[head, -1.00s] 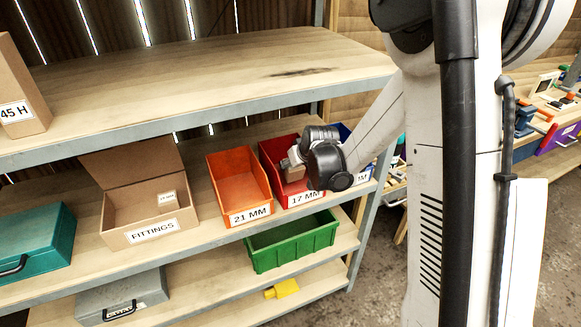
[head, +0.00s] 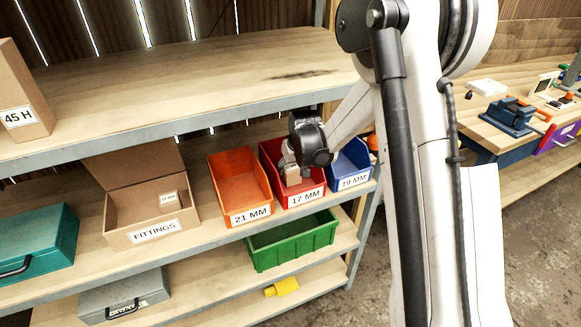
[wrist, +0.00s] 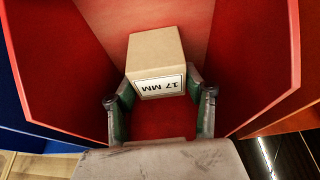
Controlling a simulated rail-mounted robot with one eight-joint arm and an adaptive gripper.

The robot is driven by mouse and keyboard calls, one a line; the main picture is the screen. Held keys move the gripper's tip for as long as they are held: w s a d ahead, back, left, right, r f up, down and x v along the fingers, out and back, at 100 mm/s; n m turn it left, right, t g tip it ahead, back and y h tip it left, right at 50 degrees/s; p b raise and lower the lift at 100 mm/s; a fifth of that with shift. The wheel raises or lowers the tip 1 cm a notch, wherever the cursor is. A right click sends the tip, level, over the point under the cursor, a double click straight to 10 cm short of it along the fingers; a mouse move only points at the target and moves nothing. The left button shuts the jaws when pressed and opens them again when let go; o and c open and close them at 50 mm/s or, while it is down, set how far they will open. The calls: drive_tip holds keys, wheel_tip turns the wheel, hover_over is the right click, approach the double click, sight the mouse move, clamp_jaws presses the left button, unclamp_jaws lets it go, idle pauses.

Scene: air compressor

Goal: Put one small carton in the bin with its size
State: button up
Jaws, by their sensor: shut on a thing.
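A small brown carton (wrist: 156,58) with a "17 MM" label shows in the wrist view between the fingers of my gripper (wrist: 160,95). The label is upside down in that view. The fingers are shut on the carton's sides. In the head view my gripper (head: 289,165) points down and the carton (head: 293,178) is within the mouth of the red bin (head: 316,183) labelled "17 MM". Red walls (wrist: 60,70) surround the carton in the wrist view. I cannot tell whether it touches the bin's floor. Another small carton (head: 168,197) lies in the open FITTINGS box (head: 124,238).
The orange "21 MM" bin (head: 240,185) stands left of the red bin and the blue "19 MM" bin (head: 350,168) right of it. The upper shelf edge (head: 200,117) runs above. A green bin (head: 292,242) stands on the shelf below. A teal case (head: 40,245) is at left.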

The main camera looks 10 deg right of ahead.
drive_tip(key=shift+f, duration=0.1)
drive_tip(key=o, duration=1.2)
drive_tip(key=shift+o, duration=0.2)
